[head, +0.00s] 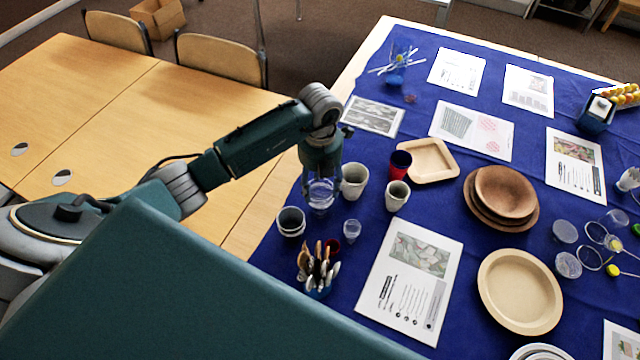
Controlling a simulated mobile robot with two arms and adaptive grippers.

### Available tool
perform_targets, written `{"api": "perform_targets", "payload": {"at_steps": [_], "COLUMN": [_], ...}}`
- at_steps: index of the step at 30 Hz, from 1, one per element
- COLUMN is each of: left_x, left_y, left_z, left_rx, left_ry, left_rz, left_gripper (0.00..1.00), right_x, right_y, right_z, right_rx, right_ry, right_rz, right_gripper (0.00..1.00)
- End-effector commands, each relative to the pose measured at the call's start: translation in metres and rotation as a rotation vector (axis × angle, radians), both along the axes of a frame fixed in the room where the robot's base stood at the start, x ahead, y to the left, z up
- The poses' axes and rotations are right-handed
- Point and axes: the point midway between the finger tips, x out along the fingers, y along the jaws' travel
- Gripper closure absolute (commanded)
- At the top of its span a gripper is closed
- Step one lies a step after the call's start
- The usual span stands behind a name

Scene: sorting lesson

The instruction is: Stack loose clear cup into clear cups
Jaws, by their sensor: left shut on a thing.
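My left gripper (321,178) points down over the left part of the blue cloth. It is shut on a clear cup (321,196), which hangs between its fingers; the fingertips partly hide it. I cannot tell whether the cup touches the cloth. A small clear cup (352,229) stands just below and right of it in the picture. More clear cups or lids (568,265) and (564,232) are at the far right. My right gripper is not in view.
Pale cups (354,181) and (397,196) stand close right of the gripper, a bowl-like cup (291,221) below left. A cutlery holder (318,268) stands nearer me. A red cup (400,164), square plate (428,161), brown plates (503,193) and printed sheets (409,279) occupy the cloth.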

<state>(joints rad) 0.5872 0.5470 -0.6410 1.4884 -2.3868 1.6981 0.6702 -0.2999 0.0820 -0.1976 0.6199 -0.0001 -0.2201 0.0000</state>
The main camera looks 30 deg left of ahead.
Motion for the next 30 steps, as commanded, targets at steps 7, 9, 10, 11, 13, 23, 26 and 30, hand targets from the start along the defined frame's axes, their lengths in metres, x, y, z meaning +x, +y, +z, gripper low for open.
{"api": "perform_targets", "payload": {"at_steps": [7,9,10,11,13,23,26,30], "left_x": [0.000,0.000,0.000,0.000,0.000,-0.001,0.000,0.000], "left_y": [0.000,0.000,0.000,0.000,0.000,0.000,0.000,0.000], "left_z": [-0.008,-0.010,-0.010,-0.011,-0.013,-0.012,-0.012,-0.004], "left_rx": [0.000,0.000,0.000,0.000,0.000,0.000,0.000,-0.001], "left_ry": [0.000,0.000,0.000,0.000,0.000,0.002,0.001,0.000], "left_rz": [0.000,0.000,0.000,0.000,0.000,0.000,0.000,0.000], "left_gripper": [0.56,0.56,0.56,0.56,0.56,0.29,0.29,0.29], "right_x": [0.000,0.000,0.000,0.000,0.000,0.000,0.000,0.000], "right_y": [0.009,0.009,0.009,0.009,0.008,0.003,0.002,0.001], "right_z": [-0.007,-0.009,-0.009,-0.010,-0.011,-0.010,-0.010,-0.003], "right_rx": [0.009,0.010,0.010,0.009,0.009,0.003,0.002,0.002], "right_ry": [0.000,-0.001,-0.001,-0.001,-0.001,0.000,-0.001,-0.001], "right_rz": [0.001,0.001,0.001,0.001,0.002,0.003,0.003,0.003], "right_gripper": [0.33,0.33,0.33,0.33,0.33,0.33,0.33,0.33]}}
